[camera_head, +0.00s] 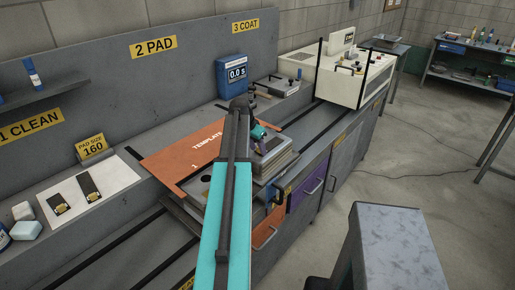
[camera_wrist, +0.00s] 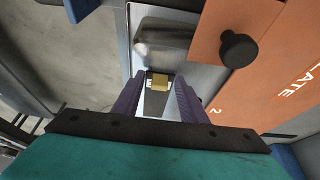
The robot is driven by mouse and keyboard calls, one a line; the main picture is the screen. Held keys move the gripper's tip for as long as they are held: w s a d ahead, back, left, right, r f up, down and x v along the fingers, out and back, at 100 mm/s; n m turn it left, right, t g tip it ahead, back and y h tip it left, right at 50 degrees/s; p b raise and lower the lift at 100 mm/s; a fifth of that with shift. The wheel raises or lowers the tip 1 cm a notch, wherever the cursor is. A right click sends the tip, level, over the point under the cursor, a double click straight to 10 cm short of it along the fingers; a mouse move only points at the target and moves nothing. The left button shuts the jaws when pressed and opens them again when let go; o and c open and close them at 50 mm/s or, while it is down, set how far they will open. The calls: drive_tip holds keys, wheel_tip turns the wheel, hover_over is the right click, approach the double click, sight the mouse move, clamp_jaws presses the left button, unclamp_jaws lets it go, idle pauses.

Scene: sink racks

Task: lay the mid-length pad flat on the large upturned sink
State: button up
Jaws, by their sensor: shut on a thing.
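My gripper (camera_wrist: 160,88) has purple fingers shut on a pad, whose gold tab (camera_wrist: 160,81) shows between the fingertips in the wrist view. The rest of the held pad is mostly hidden, so its length cannot be told. In the head view my gripper (camera_head: 264,147) is over the right part of the upturned sink (camera_head: 277,163), beside the orange template (camera_head: 190,150). The sink's grey metal (camera_wrist: 168,42) lies beyond the fingertips in the wrist view. I cannot tell whether the pad touches it.
Two dark pads (camera_head: 88,186) with gold tabs lie on a white board (camera_head: 112,180) at left. The template (camera_wrist: 270,60) has a black knob (camera_wrist: 239,48) close to my fingers. A blue timer box (camera_head: 236,75) stands behind. A cream machine (camera_head: 345,75) is farther right on the rails.

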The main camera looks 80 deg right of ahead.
idle(0.3)
drive_tip(key=o, duration=1.5)
drive_tip(key=shift+o, duration=0.2)
wheel_tip(320, 180, up, 7)
drive_tip(key=p, duration=0.3)
idle(0.5)
idle(1.1)
